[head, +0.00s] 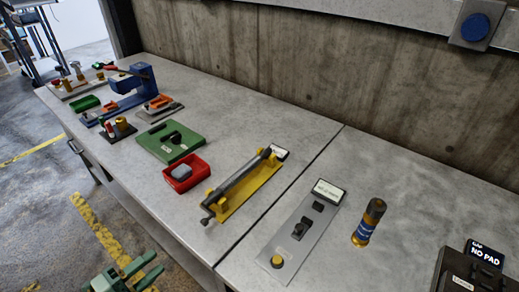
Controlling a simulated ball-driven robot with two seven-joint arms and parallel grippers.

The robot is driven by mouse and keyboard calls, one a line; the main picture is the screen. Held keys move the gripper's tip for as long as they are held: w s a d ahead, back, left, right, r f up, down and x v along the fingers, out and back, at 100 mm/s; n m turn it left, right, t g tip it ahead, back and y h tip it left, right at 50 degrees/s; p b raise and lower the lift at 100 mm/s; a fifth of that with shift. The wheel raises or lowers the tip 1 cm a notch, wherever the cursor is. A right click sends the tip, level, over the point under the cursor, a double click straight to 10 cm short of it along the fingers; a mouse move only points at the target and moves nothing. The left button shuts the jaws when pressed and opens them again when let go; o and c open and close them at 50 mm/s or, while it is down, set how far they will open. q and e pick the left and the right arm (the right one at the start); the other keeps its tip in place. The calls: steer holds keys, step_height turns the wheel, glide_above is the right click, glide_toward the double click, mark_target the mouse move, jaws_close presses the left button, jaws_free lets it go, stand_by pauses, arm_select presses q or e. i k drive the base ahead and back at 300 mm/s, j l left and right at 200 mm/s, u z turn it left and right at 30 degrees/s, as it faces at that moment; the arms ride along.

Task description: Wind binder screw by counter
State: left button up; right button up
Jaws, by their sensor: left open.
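The likely binder screw is a long dark rod on a yellow base (247,194), lying diagonally on the metal counter top. A small crank or knob shows at its near left end (206,220). A small white display, perhaps the counter (280,153), stands at its far right end; its text is too small to read. My green left gripper (149,269) is at the bottom left, open and empty, over the floor in front of the table and apart from the screw. My right gripper is not in view.
Left of the screw are a red tray (187,175) and a green plate (171,142). A blue press (139,80) stands farther back. Right are a grey panel (288,246), a blue-and-brass cylinder (368,223) and a "NO PAD" box (470,270). A concrete wall borders the back.

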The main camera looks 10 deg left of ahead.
mark_target(230, 183)
steer(key=k+l+u, duration=0.15)
steer(key=u, duration=0.25)
steer(key=k+l+u, duration=0.15)
steer(key=u, duration=0.25)
